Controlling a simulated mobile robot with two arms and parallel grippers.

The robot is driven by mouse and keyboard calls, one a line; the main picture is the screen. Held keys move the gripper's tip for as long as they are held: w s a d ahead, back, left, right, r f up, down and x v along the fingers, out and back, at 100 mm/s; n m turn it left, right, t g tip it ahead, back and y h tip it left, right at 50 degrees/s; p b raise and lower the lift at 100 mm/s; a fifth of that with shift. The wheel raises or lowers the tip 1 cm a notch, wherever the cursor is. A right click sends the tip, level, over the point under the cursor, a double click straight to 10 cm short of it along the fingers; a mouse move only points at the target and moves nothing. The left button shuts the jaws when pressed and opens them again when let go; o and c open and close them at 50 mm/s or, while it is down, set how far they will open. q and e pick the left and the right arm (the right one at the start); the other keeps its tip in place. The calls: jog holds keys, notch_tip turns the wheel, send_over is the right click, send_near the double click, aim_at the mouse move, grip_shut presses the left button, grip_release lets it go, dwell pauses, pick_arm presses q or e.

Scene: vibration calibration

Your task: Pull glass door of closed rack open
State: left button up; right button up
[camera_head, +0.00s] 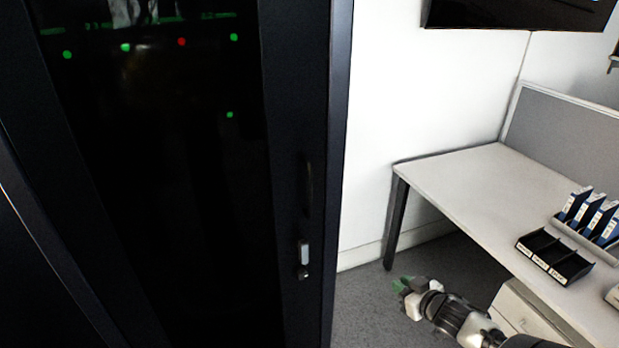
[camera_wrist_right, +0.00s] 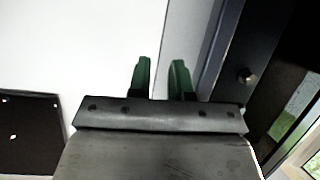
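The closed rack stands at the left of the head view. Its dark glass door (camera_head: 180,200) appears shut, with several green lights and one red light showing behind it. A small silver handle (camera_head: 304,252) sits on the door's black right frame (camera_head: 298,120). My right gripper (camera_head: 400,287), with green fingers, is low and to the right of the rack, apart from the handle. In the right wrist view, my right gripper (camera_wrist_right: 160,75) has its two green fingers apart with nothing between them. My left gripper is not in view.
A white desk (camera_head: 460,185) stands at the right, with a black tray (camera_head: 555,258) and blue binders (camera_head: 590,215) on it. White drawers (camera_head: 525,315) stand under it, close to my right arm. Grey floor (camera_head: 365,300) is clear between rack and desk.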

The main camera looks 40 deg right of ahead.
jog(key=w+a+r+n+t+y+p, duration=0.1)
jog(key=w+a+r+t+y, duration=0.15)
jog(key=r, duration=0.65)
jog(key=w+a+r+n+t+y+p, duration=0.15)
jog(key=a+r, duration=0.25)
jog(key=r, duration=0.5)
notch_tip(320, 180, up, 10)
jog(key=n+y+p, duration=0.1)
jog(key=n+y, duration=0.1)
jog(key=y, duration=0.2)
send_over(310, 218)
jog(key=shift+w+d, duration=0.1)
jog(key=shift+w, duration=0.15)
grip_shut()
